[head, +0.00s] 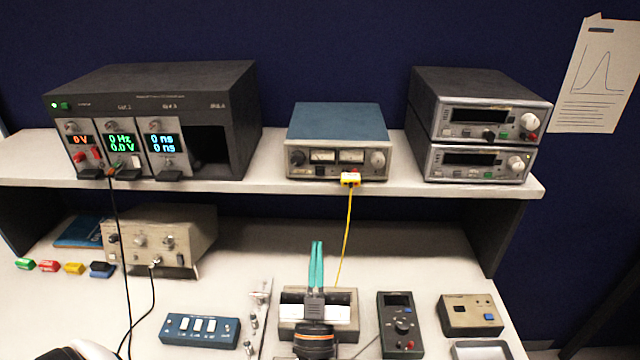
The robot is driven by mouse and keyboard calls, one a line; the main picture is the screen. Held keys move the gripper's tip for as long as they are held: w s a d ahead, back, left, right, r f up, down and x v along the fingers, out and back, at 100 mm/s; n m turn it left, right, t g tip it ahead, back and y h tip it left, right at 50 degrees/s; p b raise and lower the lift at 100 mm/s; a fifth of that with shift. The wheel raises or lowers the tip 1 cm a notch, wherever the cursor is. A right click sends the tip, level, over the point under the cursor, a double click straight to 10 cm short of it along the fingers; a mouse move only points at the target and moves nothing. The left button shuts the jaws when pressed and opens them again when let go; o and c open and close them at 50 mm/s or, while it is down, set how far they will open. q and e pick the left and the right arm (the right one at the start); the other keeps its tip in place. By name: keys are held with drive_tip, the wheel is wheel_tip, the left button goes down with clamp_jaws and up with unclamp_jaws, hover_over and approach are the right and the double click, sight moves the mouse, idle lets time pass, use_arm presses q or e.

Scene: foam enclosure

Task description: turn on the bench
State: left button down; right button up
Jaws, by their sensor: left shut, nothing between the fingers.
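The bench has a shelf of instruments above a white worktop. A dark rack (225,100) at the left of the shelf has a green light and three modules with lit displays. A blue-topped unit (338,125) with two meters stands mid-shelf, a yellow plug (350,180) at its front. Two stacked units, upper (487,118) and lower (480,163), have dark displays. My right gripper is out of view.
A beige instrument (165,240) stands under the shelf, several coloured plugs (75,268) beside it. A black handheld device (400,325), a beige box with a blue button (470,315) and a grey tray (482,350) lie at right. Black cables (118,220) hang at left, a yellow cable (345,235) mid-bench.

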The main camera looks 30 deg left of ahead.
sight(320, 170)
use_arm(q)
drive_tip(key=p+x, duration=0.2)
drive_tip(key=x, duration=0.2)
drive_tip(key=f+p+x, duration=0.1)
drive_tip(key=p+x, duration=0.1)
drive_tip(key=x, duration=0.2)
drive_tip(key=w+p+x, duration=0.1)
drive_tip(key=p+x, duration=0.1)
drive_tip(key=x, duration=0.2)
drive_tip(key=shift+w+a+f, duration=0.1)
drive_tip(key=shift+a+f, duration=0.15)
drive_tip(key=shift+a, duration=0.05)
drive_tip(key=shift+w+a+f, duration=0.15)
drive_tip(key=shift+w+a, duration=0.15)
drive_tip(key=shift+w, duration=0.15)
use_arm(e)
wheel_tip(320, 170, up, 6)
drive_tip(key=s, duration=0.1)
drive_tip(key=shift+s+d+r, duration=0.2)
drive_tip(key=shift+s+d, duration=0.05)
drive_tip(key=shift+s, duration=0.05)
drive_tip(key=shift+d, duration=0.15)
